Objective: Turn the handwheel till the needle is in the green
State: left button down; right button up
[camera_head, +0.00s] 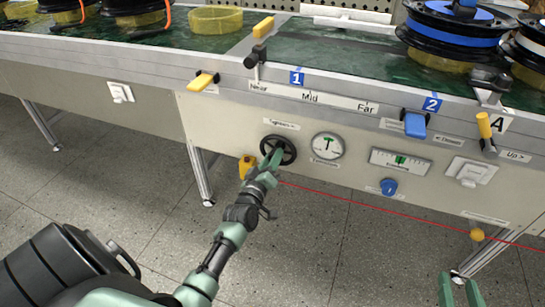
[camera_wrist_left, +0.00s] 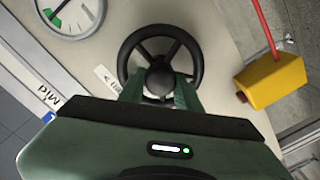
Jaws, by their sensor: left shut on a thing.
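The black spoked handwheel (camera_head: 291,148) is on the pale front panel under the table edge. In the left wrist view the handwheel (camera_wrist_left: 197,55) faces me. My left gripper (camera_head: 273,155) is at the wheel. Its two green fingers (camera_wrist_left: 159,88) are shut on the wheel's hub from both sides; the fingertips are partly hidden. The round dial gauge (camera_head: 327,146) sits just right of the wheel and has a green mark. It is cut off in the left wrist view (camera_wrist_left: 70,12), and I cannot tell whether the needle is in the green. My right gripper (camera_head: 460,292) is open and empty, low at right.
A yellow box (camera_head: 246,167) with a red cord hangs left of the wheel. Right of the dial are a linear scale (camera_head: 401,161), a blue knob (camera_head: 388,186) and a white switch (camera_head: 468,172). Levers and spools stand above. The floor (camera_head: 330,250) below is clear.

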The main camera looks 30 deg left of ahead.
jog(key=shift+s+f, duration=0.1)
jog(key=shift+f, duration=0.15)
pick_arm(q)
jog(key=c, duration=1)
grip_release()
jog(key=p+v, duration=0.2)
jog(key=v, duration=0.5)
jog(key=shift+s, duration=0.4)
pick_arm(e)
jog(key=s+d+f+g+h, duration=0.1)
jog(key=s+d+f+g, duration=0.1)
jog(key=s+f+g, duration=0.3)
jog(key=shift+s+d+f+g, duration=0.35)
jog(key=shift+s+f, duration=0.35)
jog(key=shift+f, duration=0.6)
